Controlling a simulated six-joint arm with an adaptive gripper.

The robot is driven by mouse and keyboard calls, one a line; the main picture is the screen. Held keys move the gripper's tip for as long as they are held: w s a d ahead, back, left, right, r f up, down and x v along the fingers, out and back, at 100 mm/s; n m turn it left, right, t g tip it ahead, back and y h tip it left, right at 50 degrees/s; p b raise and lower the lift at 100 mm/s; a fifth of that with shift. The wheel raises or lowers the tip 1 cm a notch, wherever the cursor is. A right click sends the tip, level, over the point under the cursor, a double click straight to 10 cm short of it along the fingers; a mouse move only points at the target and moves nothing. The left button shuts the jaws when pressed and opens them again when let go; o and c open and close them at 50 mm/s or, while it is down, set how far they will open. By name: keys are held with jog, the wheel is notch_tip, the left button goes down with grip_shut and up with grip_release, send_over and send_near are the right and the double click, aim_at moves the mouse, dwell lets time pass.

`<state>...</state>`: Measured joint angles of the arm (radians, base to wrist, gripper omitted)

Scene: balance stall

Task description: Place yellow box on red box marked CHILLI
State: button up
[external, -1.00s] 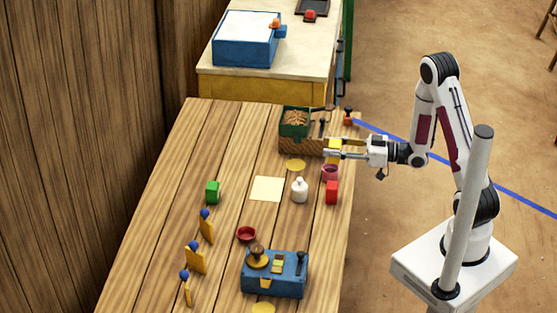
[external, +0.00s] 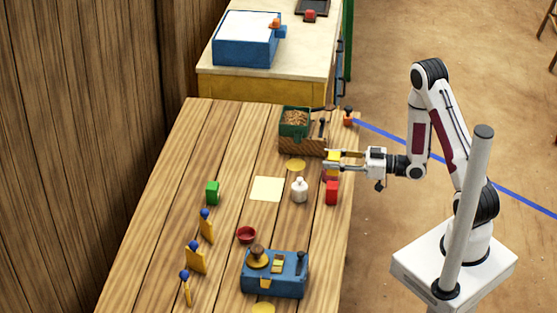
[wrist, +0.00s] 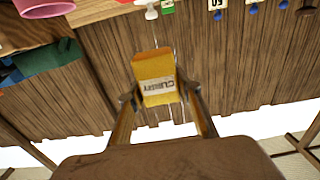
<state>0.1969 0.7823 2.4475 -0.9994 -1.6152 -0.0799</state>
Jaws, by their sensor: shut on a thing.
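My gripper (external: 328,160) is shut on the yellow box (external: 333,156), which also shows between the fingers in the wrist view (wrist: 154,70). Its label shows reversed and seems to read CURRY. The red box (external: 331,193) stands upright near the right edge of the table, below my gripper in the external view. The yellow box is held clear of it.
A wooden tray (external: 300,146) with a green bin (external: 295,121) is behind. A blue scale (external: 275,277), red bowl (external: 246,234) and green box (external: 212,192) stand on the table. A pink cup (wrist: 44,7) is close by.

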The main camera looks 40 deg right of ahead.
aim_at(332, 172)
jog(key=shift+f, duration=0.55)
jog(key=shift+f, duration=0.1)
jog(key=shift+f, duration=2)
jog(key=shift+f, duration=0.1)
jog(key=o, duration=1.2)
jog(key=shift+o, duration=0.2)
jog(key=v, duration=1.2)
jog(key=shift+r, duration=0.2)
